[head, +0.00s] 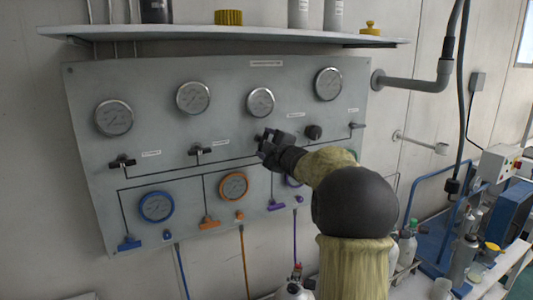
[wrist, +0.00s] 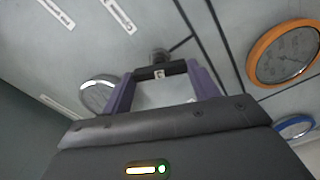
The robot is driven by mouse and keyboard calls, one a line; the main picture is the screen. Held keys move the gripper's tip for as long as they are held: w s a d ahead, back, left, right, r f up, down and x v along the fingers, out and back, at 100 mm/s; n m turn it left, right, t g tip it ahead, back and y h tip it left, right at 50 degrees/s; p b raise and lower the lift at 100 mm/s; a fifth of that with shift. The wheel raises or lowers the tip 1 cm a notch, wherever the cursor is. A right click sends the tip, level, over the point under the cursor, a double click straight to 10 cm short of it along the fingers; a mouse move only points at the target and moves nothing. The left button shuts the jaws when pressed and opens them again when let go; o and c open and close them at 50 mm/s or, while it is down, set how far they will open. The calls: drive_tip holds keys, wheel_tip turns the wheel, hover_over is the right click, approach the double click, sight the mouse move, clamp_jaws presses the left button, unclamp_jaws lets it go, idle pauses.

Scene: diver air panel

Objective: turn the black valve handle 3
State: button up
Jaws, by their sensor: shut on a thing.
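The black valve handle (wrist: 147,74) is a short dark bar with a small pale mark at its middle, on a stem from the grey panel. In the wrist view it lies across between the two purple-grey fingers of my gripper (wrist: 161,80), one finger at each end. My gripper is shut on it. In the head view my gripper (head: 268,140) is at the panel's middle, below a round gauge, and covers most of this handle. I cannot read the mark clearly.
Other black handles (head: 122,161) (head: 199,149) sit to the left on the panel (head: 85,90). Gauges are above, and blue, orange and purple handles below. A shelf (head: 230,35) overhangs the panel.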

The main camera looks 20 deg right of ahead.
drive_tip(key=shift+f+n+b, duration=0.1)
drive_tip(key=shift+n+b, duration=0.8)
drive_tip(key=shift+n, duration=0.6)
drive_tip(key=o, duration=1)
drive_tip(key=shift+s, duration=0.15)
drive_tip(key=s+b, duration=0.1)
drive_tip(key=s, duration=0.4)
drive_tip(key=s+b, duration=0.1)
drive_tip(key=s, duration=0.5)
drive_tip(key=s+b, duration=0.1)
drive_tip(key=s, duration=0.5)
drive_tip(key=shift+d, duration=0.25)
